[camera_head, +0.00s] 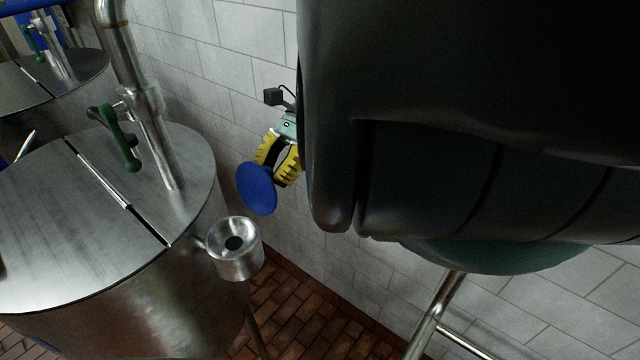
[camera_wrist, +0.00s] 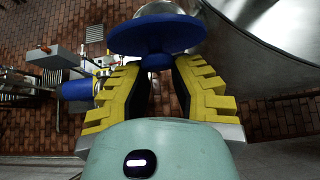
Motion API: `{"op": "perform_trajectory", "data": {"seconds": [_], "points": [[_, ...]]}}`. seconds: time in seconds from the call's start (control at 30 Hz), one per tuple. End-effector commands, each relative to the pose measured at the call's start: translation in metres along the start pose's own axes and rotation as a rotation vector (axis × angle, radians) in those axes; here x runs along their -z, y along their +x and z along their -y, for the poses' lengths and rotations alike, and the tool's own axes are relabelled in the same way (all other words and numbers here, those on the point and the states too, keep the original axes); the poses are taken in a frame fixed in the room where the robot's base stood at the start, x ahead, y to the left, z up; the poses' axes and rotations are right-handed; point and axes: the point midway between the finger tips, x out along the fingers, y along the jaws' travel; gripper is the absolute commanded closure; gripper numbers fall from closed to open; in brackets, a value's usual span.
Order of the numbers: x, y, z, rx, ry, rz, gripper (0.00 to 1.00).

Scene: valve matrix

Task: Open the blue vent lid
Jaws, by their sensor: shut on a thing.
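The blue vent lid (camera_head: 257,188) is a round disc, held tilted just above and right of the steel vent cup (camera_head: 237,262). The cup's top is uncovered and shows a dark hole. My yellow-fingered gripper (camera_head: 277,164) is behind the lid and shut on it. In the wrist view the lid (camera_wrist: 158,36) spans the top centre, and the fingers of my gripper (camera_wrist: 158,68) close around its short blue knob. A rounded metal part shows beyond the lid there. The exact gap between lid and cup is hard to tell.
A large steel tank (camera_head: 80,225) with a flat hinged top stands at left, beside the cup. A vertical pipe with a green valve handle (camera_head: 124,140) rises from it. A tiled wall (camera_head: 235,85) is behind. My dark arm blocks much of the right side.

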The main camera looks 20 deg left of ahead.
Motion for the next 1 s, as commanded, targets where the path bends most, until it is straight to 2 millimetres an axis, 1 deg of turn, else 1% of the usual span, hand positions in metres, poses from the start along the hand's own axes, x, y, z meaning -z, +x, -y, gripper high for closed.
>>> {"op": "perform_trajectory", "data": {"seconds": [0.53, 0.57, 0.87, 1.0], "points": [[-0.0003, 0.0009, 0.0001, -0.001, -0.001, 0.002, 1.0], [-0.0003, 0.0009, 0.0001, -0.001, -0.001, 0.002, 0.72], [-0.0003, 0.0003, 0.0, -0.001, 0.0, 0.001, 0.41], [-0.0002, 0.0001, -0.0001, 0.0, 0.0, 0.001, 0.41]]}}
